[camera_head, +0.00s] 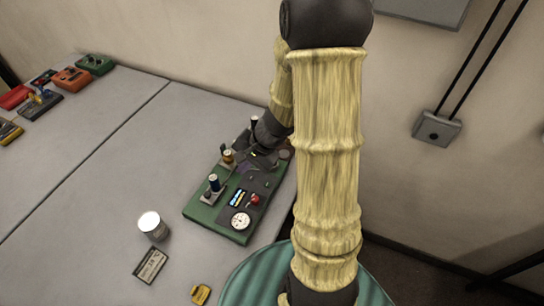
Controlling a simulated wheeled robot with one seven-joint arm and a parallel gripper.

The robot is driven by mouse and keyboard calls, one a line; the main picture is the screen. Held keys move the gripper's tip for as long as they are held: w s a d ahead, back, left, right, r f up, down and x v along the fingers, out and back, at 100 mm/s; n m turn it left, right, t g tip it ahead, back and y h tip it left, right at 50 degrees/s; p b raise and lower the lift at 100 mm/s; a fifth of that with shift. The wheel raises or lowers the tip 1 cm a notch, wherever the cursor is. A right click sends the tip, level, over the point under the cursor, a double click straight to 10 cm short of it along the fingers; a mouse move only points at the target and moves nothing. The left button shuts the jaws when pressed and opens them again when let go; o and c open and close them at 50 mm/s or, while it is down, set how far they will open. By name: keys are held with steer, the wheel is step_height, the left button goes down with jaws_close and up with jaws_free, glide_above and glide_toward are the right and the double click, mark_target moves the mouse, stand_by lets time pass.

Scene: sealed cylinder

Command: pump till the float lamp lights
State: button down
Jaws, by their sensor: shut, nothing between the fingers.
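A green panel board (216,219) lies on the grey table. My gripper (258,160) is over the board's far end, shut and empty, seen small and dark. My arm and gripper hide part of that end, and I cannot tell whether the fingers touch anything. I cannot make out which part is the float lamp or whether any lamp is lit.
A white cylinder (152,226) stands left of the board, with a labelled card (151,265) and a yellow item (201,294) nearer. Several coloured devices, including an orange one (71,78), sit at the far left. The table's middle left is clear. A wall box (437,130) is at right.

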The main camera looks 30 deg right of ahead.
steer(key=w+d+f+m+t+h+p, duration=0.1)
steer(key=w+d+f+m+t, duration=0.1)
steer(key=d+m, duration=0.4)
steer(key=w+d+f+m+t+p, duration=0.2)
steer(key=w+d+m+t, duration=0.1)
steer(key=w+d+m, duration=0.3)
steer(key=w+d, duration=0.1)
steer(key=d, duration=0.1)
steer(key=shift+w+d+f+t+h, duration=0.2)
steer(key=shift+w+d+t+h, duration=0.1)
steer(key=shift+t+h, duration=0.1)
steer(key=shift+f, duration=0.1)
step_height(320, 180, down, 7)
steer(key=b, duration=0.2)
steer(key=shift+b, duration=0.35)
steer(key=shift+f+b, duration=0.8)
steer(key=shift+b, duration=0.15)
steer(key=shift+s+f+b, duration=0.15)
steer(key=shift+f+b, duration=1.15)
steer(key=shift+b, duration=0.7)
stand_by(1.5)
steer(key=shift+r, duration=0.1)
stand_by(0.3)
steer(key=shift+r+p, duration=0.6)
steer(key=shift+r, duration=0.6)
